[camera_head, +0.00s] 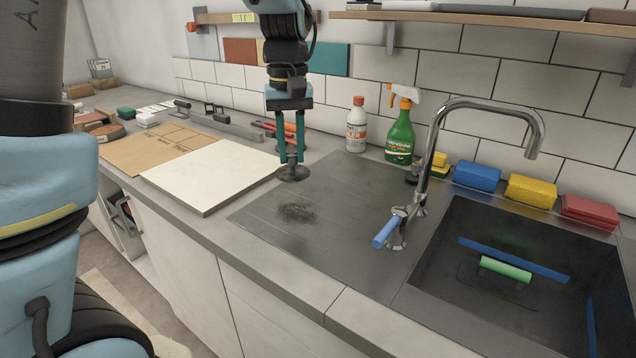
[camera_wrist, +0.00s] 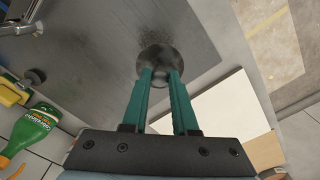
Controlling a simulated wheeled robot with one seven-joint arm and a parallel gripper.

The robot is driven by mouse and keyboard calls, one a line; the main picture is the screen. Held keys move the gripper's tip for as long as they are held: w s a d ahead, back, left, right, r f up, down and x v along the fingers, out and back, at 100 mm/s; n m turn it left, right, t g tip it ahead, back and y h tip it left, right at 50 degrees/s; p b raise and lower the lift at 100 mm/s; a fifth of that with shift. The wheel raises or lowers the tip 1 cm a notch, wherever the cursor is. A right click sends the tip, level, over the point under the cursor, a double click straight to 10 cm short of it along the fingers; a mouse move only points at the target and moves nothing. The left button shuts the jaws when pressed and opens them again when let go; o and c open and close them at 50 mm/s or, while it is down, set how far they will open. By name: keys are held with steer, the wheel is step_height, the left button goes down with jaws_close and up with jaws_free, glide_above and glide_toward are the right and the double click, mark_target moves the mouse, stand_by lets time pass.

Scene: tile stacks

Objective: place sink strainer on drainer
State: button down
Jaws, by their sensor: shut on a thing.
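My gripper (camera_head: 291,158) points down with its teal fingers shut on the sink strainer (camera_head: 293,173), a small dark round disc. In the wrist view the strainer (camera_wrist: 160,62) sits at the fingertips. The drainer (camera_head: 340,221) is the grey metal surface beside the sink, with a dark speckled patch (camera_head: 297,212) on it. The strainer is over the drainer's back left part, next to the white board. I cannot tell whether it touches the surface.
A white board (camera_head: 212,178) lies left of the drainer. A white bottle (camera_head: 357,125) and a green spray bottle (camera_head: 400,130) stand behind. The faucet (camera_head: 430,160) and sink (camera_head: 440,250) are to the right, with sponges (camera_head: 476,176) along the back edge. The drainer's middle is clear.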

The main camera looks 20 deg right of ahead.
step_height(320, 180, down, 9)
steer(key=shift+r+p, duration=0.1)
steer(key=shift+p, duration=0.6)
steer(key=c, duration=0.7)
jaws_free()
